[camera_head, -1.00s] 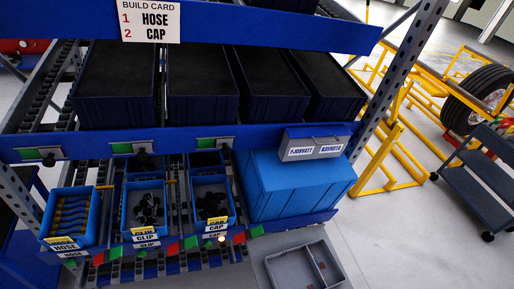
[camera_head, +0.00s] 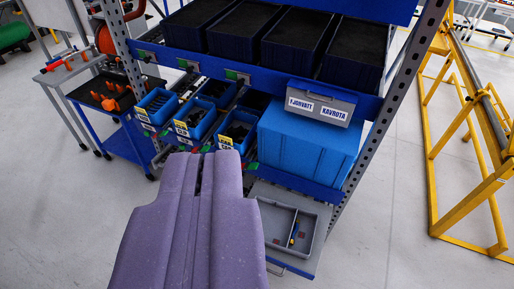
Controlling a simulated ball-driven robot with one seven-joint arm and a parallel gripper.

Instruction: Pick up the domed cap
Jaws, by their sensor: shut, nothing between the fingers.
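My gripper (camera_head: 201,156) is the purple shape at the lower middle of the picture. Its two fingers lie together, shut and empty, pointing at the rack. The cap bin (camera_head: 223,145), a small blue bin with a yellow and white label, sits on the lower rack shelf just beyond and right of the fingertips. Dark pieces (camera_head: 237,131) lie inside it, but I cannot make out a single domed cap. The gripper appears apart from the bin, though depth is hard to judge.
Clip bin (camera_head: 193,119) and hose bin (camera_head: 156,104) stand left of the cap bin. A large blue box (camera_head: 308,146) stands right. A grey divided tray (camera_head: 307,219) with small parts is below. A rack post (camera_head: 393,88) and yellow frame (camera_head: 437,150) rise at right.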

